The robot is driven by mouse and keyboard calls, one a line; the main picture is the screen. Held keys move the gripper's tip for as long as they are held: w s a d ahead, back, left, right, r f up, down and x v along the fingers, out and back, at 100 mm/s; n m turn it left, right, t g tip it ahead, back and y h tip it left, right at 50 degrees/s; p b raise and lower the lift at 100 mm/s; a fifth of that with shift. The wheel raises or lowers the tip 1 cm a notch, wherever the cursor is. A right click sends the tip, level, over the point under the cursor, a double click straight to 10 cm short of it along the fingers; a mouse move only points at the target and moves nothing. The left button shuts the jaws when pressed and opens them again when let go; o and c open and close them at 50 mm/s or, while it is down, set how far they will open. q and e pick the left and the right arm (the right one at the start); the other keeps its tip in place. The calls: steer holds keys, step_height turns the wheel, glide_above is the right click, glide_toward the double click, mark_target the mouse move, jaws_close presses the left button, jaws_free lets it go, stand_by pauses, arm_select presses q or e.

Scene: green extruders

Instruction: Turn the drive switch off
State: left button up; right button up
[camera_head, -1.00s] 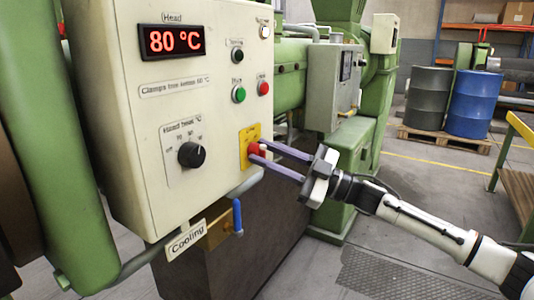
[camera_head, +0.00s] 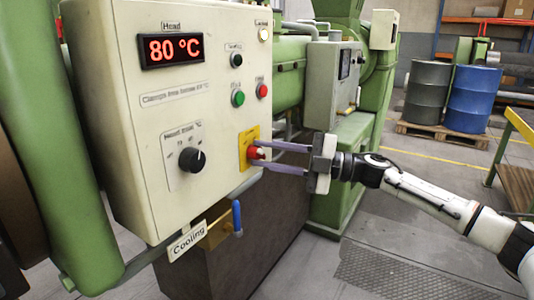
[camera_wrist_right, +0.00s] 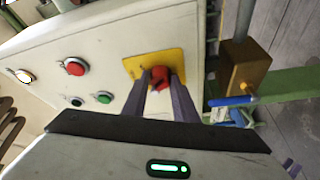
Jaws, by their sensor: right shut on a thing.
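The drive switch (camera_head: 255,153) is a red rotary knob on a yellow plate (camera_head: 243,147), low on the right part of the cream control panel (camera_head: 110,115). My right gripper (camera_head: 262,157) reaches it from the right with its two long purple fingers. It is shut on the red knob, one finger above and one below in the head view. In the right wrist view the red switch (camera_wrist_right: 160,77) shows between the fingertips (camera_wrist_right: 161,84), on its yellow plate (camera_wrist_right: 154,66). The fingers hide part of the knob. My left gripper is not in view.
The panel also carries an 80 °C display (camera_head: 172,48), a black head heat dial (camera_head: 192,160), a green button (camera_head: 238,99) and a red button (camera_head: 262,90). A blue-handled cooling valve (camera_head: 237,217) sits below. Barrels (camera_head: 473,101) stand far back right.

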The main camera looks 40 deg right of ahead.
steer(key=shift+f, duration=0.1)
stand_by(0.3)
steer(key=o, duration=1)
steer(key=shift+o, duration=0.2)
steer(key=v, duration=1)
steer(key=shift+d, duration=0.15)
